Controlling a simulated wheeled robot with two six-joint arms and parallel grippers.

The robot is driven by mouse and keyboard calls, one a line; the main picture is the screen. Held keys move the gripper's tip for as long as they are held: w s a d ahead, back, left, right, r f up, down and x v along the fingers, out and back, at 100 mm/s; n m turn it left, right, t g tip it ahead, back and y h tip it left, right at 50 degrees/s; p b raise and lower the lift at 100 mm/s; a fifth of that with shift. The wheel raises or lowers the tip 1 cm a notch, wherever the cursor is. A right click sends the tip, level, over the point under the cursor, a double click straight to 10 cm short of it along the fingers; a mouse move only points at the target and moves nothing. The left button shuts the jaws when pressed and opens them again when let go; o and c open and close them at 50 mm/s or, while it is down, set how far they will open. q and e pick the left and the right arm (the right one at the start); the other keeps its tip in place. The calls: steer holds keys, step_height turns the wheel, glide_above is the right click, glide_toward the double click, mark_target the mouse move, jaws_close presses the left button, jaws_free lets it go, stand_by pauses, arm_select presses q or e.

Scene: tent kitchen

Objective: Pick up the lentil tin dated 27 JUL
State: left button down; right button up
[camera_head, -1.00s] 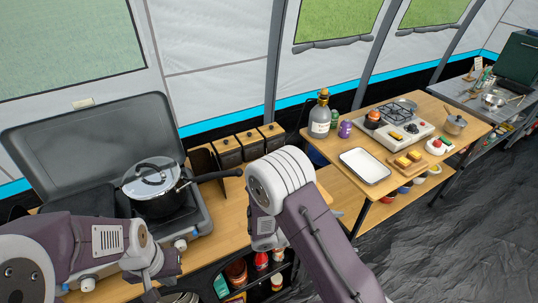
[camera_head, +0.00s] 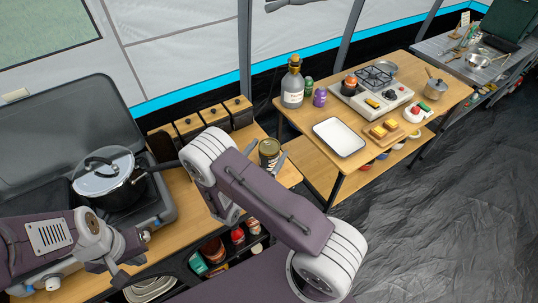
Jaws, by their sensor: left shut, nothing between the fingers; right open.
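A tin (camera_head: 269,150) with a pale top and dark side stands at the right end of the near wooden counter (camera_head: 287,174). Its label and date are too small to read, so I cannot tell whether it is the 27 JUL lentil tin. My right gripper (camera_head: 267,161) is open at the tin, with grey finger parts showing beside it. My arm hides part of the gripper, and I cannot tell whether it touches the tin. My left gripper (camera_head: 119,274) is shut and empty, low in front of the stove, away from the tin.
A lidded pot (camera_head: 108,182) sits on the stove, its handle reaching toward my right arm. Several wooden boxes (camera_head: 214,120) line the counter's back. Jars (camera_head: 238,236) stand on a shelf below. A second table holds a white tray (camera_head: 339,137).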

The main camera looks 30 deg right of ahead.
mark_target(274, 141)
steer(key=p+x, duration=0.1)
steer(key=x, duration=0.4)
steer(key=shift+w+a, duration=0.1)
steer(key=shift+w+d+f, duration=0.1)
steer(key=shift+w+d, duration=0.05)
steer(key=shift+d, duration=0.1)
jaws_close()
steer(key=shift+r, duration=0.5)
step_height(274, 141, up, 3)
steer(key=shift+w+f, duration=0.1)
steer(key=s+d+r+p, duration=0.3)
steer(key=s+r+p, duration=0.3)
steer(key=s, duration=0.5)
steer(key=shift+s+r, duration=0.25)
steer(key=shift+r, duration=0.4)
